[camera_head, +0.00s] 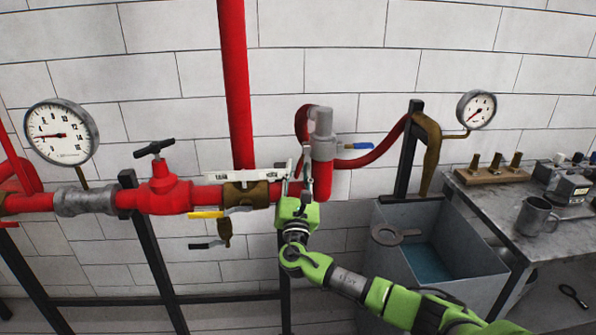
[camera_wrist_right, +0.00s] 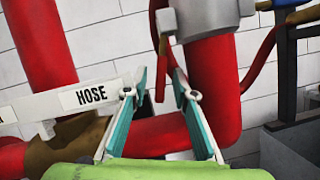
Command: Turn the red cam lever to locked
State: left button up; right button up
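The red cam lever (camera_wrist_right: 159,84) hangs down as a narrow red strip beside the grey coupling (camera_wrist_right: 207,18) in the right wrist view. My right gripper (camera_wrist_right: 160,78) is open, with one finger to each side of the strip in the picture; I cannot tell whether either finger touches it. In the head view my right gripper (camera_head: 298,168) reaches up beside the grey coupling (camera_head: 322,135) on the red pipe and hides most of the lever. My left gripper is not in view.
A white HOSE label (camera_wrist_right: 92,95) is close left of the gripper. A yellow-handled valve (camera_head: 206,213), a red valve (camera_head: 164,190) and gauges line the pipe. A blue-handled valve (camera_head: 356,146) is to the right. A grey water tank (camera_head: 470,262) and workbench stand at right.

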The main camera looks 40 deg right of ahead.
jog(key=shift+r, duration=0.1)
jog(key=v, duration=1.2)
jog(key=shift+w+a+m, duration=0.15)
jog(key=shift+m, duration=0.15)
grip_shut()
jog(key=w+a+r+m+g+y+p, duration=0.15)
jog(key=a+r+m+g, duration=0.45)
jog(key=m, duration=1.2)
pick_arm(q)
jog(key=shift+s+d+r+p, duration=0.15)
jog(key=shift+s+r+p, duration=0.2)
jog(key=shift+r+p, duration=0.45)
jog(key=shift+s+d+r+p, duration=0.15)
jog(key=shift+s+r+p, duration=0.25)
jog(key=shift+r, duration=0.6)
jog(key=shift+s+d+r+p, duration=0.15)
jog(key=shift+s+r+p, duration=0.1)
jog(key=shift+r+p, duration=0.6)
pick_arm(e)
jog(key=s+d+r+x, duration=0.1)
jog(key=x, duration=1)
jog(key=shift+s+d+f+t, duration=0.25)
jog(key=shift+d+f+t, duration=0.05)
jog(key=shift+d+t, duration=0.1)
